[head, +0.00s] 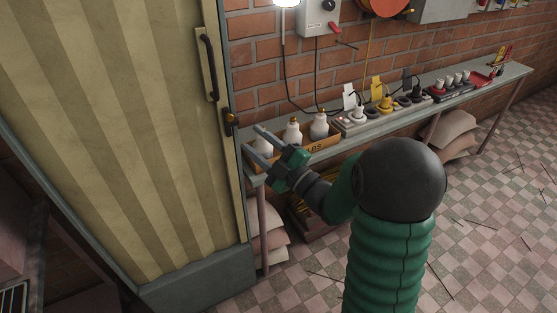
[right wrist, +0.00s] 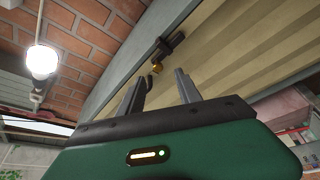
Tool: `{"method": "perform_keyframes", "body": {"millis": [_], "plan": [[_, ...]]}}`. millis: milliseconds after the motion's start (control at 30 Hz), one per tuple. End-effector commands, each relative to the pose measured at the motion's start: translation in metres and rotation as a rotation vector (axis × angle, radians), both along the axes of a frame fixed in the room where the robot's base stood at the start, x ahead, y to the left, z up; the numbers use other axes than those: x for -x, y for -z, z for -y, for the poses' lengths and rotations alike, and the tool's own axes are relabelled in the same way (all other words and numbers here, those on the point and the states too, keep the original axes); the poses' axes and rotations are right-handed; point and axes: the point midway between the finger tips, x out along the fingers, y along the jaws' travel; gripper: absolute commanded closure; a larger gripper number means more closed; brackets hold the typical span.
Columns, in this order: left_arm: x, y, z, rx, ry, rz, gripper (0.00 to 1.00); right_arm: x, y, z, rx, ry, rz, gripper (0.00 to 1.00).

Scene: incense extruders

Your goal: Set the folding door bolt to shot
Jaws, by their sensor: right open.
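The folding door (head: 120,120) is beige and striped and fills the left of the head view. Its bolt (head: 230,122), a small dark fitting with an orange-yellow part, sits on the door's right edge below a dark vertical handle (head: 209,68). In the right wrist view the bolt (right wrist: 161,58) shows beyond the fingers, high on the door edge. My right gripper (head: 254,142) is open and empty, just below and right of the bolt, apart from it. Its two fingers (right wrist: 160,88) point toward the door edge. Whether the bolt is shot is too small to tell. My left gripper is out of view.
A long grey bench (head: 460,88) runs along the brick wall, right of the door. A cardboard box with white bottles (head: 293,131) stands at its near end, close to my right gripper. Power strips and plugs (head: 385,104) lie farther along. The tiled floor (head: 490,200) is mostly open.

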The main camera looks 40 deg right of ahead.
Motion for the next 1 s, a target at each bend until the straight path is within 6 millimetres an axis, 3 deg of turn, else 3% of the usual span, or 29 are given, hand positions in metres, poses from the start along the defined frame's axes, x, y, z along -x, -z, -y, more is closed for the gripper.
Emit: {"method": "perform_keyframes", "body": {"millis": [200, 300, 500, 1000], "plan": [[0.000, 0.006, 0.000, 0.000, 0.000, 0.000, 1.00, 0.064, 0.018, 0.008, -0.003, 0.007, -0.003, 0.59], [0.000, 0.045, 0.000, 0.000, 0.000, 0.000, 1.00, 0.070, 0.030, 0.008, 0.007, -0.003, 0.005, 0.59], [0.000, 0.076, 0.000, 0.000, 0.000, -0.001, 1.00, 0.084, 0.028, 0.009, 0.003, -0.001, 0.001, 0.59], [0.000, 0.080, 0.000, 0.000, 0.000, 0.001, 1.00, 0.088, 0.022, 0.009, -0.002, 0.000, -0.003, 0.59]]}}
